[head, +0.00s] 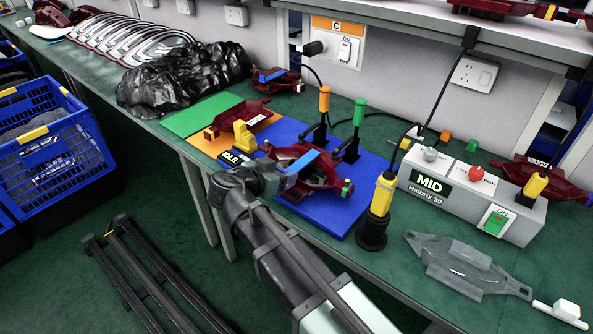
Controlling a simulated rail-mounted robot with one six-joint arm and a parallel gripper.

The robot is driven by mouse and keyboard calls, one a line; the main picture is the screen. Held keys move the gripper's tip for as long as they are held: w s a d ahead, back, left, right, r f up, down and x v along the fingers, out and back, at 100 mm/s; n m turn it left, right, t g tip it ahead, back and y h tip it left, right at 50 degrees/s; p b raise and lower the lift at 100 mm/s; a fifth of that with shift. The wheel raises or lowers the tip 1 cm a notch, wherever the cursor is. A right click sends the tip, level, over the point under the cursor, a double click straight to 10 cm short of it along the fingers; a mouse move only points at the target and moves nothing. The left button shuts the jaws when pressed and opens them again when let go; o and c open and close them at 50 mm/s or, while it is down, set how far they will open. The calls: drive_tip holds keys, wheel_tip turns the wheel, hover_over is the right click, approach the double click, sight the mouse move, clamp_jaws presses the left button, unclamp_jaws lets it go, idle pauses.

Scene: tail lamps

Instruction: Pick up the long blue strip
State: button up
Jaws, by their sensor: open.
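A long blue strip (303,160) lies slantwise across a dark red lamp housing (322,172) on the blue mat. A second, smaller-looking blue strip (271,75) lies on another red housing (284,83) farther back. My gripper (280,181) is at the end of my arm, close to the near left end of the front strip. It is open. The arm and its dark joint hide part of the jaws, and I cannot tell whether they touch the strip.
Orange-topped (324,100) and green-topped (359,113) upright tools stand behind the housing. A yellow-and-black tool (381,200) stands to the right, beside the grey MID control box (462,196). A yellow IDLE marker (243,138) is at the left. A clear lamp cover (462,265) lies at the right front.

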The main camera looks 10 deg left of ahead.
drive_tip(key=shift+w+d+f, duration=0.2)
drive_tip(key=shift+w+f, duration=0.1)
drive_tip(key=shift+w, duration=0.15)
drive_tip(key=shift+r, duration=0.1)
drive_tip(key=c, duration=1)
wheel_tip(320, 180, up, 20)
drive_tip(key=p, duration=2)
